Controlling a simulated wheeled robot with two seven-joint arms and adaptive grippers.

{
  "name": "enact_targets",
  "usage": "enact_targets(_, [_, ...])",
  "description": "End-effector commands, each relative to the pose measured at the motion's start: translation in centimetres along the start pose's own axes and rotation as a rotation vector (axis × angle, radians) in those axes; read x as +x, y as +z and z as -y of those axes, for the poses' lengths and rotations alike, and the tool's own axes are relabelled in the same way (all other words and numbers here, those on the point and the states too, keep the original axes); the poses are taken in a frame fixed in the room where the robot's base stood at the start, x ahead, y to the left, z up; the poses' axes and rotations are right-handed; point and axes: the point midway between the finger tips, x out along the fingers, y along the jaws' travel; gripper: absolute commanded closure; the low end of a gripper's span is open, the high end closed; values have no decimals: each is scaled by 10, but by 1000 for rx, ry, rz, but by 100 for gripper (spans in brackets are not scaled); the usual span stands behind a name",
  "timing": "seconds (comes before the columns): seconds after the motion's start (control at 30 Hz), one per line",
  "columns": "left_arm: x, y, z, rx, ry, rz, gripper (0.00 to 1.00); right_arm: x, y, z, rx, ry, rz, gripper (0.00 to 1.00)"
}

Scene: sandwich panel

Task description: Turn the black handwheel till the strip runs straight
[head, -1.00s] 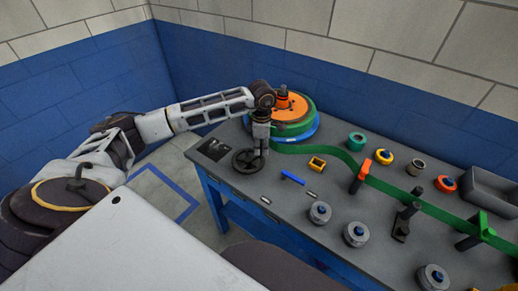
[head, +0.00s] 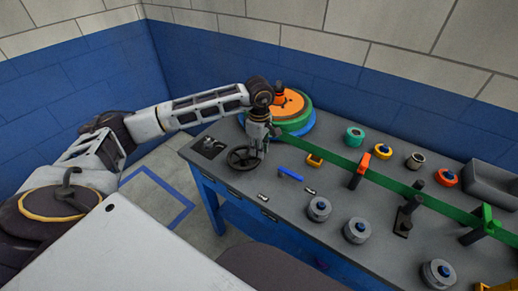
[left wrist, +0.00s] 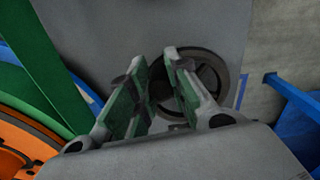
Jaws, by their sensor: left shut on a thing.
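The black handwheel (head: 240,162) lies flat near the left end of the grey bench. My left gripper (head: 262,150) points down at its right rim and is shut on the handwheel, seemingly at its grip, which the fingers hide. In the left wrist view the fingers (left wrist: 153,68) reach down over the wheel's edge, and the spoked wheel (left wrist: 212,72) shows beside them. The green strip (head: 335,161) leaves the reel (head: 302,106) behind my gripper and runs nearly straight to the right through the orange-topped post (head: 359,171) and the green-topped post (head: 482,224). My right gripper is not in view.
Several grey weights with blue knobs (head: 318,209) stand along the front. A blue bar (head: 290,174) and a yellow block (head: 314,159) lie between wheel and strip. Teal (head: 355,136), yellow and red rings and a grey bin (head: 490,181) are behind the strip.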

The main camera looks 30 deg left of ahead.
Motion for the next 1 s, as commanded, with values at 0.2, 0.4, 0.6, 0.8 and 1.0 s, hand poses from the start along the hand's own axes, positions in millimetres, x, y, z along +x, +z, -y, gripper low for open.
enact_targets(0.2, [1, 0, 1, 0, -2, 0, 74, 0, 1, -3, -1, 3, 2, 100])
enact_targets(0.4, [0, 0, 0, -1, -1, 0, 58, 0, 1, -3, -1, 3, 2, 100])
enact_targets(0.6, [0, 0, 0, -2, 0, 0, 58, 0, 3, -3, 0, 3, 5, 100])
enact_targets(0.8, [-5, 0, -1, -2, 2, 0, 58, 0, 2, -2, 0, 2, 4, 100])
enact_targets(1.0, [-22, 0, -1, -2, 3, 1, 58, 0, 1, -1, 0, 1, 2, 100])
